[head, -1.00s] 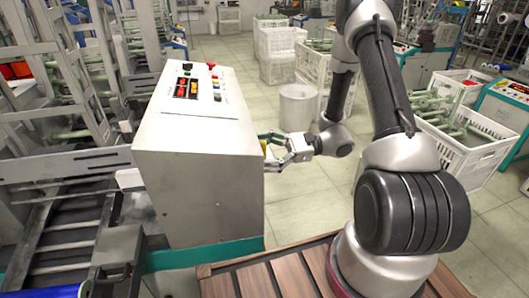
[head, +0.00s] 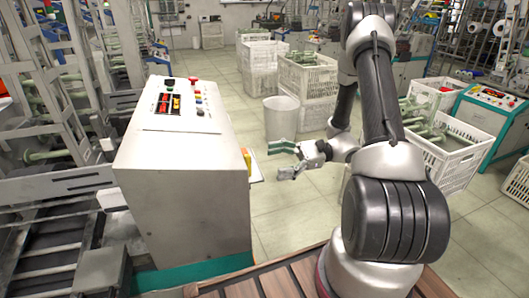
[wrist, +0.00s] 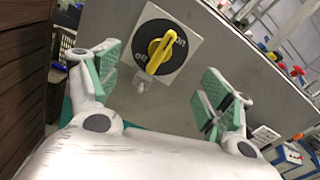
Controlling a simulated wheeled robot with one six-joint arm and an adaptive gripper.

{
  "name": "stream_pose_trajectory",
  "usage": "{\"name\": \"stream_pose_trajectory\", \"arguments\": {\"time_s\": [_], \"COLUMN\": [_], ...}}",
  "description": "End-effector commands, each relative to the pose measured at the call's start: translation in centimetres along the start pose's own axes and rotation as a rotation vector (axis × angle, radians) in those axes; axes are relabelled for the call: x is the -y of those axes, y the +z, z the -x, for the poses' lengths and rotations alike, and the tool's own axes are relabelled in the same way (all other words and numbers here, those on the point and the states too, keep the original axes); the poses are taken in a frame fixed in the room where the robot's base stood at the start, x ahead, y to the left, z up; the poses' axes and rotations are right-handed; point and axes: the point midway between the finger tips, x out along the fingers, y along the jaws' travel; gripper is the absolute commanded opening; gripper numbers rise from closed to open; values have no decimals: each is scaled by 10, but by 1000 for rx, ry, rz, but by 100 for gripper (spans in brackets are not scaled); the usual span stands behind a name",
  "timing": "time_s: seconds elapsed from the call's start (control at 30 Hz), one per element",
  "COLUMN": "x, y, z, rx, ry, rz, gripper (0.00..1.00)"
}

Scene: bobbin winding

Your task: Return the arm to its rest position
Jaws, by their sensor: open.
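My gripper (head: 281,161) is open and empty, just to the right of the grey control cabinet in the head view. In the wrist view my gripper (wrist: 160,92) shows its two green-padded fingers spread wide. Between and beyond them is a yellow rotary switch (wrist: 162,50) on a black disc and white plate. The fingers are apart from the switch. In the head view only a yellow edge (head: 247,160) shows on the cabinet's right side. My arm is bent, with the elbow raised above my base.
The control cabinet (head: 185,205) with buttons on top stands close on the left. A white bin (head: 281,119) stands behind my gripper. White crates (head: 308,75) stand farther back, and a crate with green bobbins (head: 450,150) is at right. Clear floor (head: 290,205) lies below my gripper.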

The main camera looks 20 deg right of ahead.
Motion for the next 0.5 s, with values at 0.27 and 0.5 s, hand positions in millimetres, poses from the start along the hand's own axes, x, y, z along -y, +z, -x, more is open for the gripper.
{"name": "stream_pose_trajectory", "arguments": {"time_s": [0.27,0.5], "x": [-14,-92], "y": [-14,-10], "z": [3,30], "rx": [-62,-256], "ry": [52,364], "rz": [-14,2], "gripper": [80,80]}}
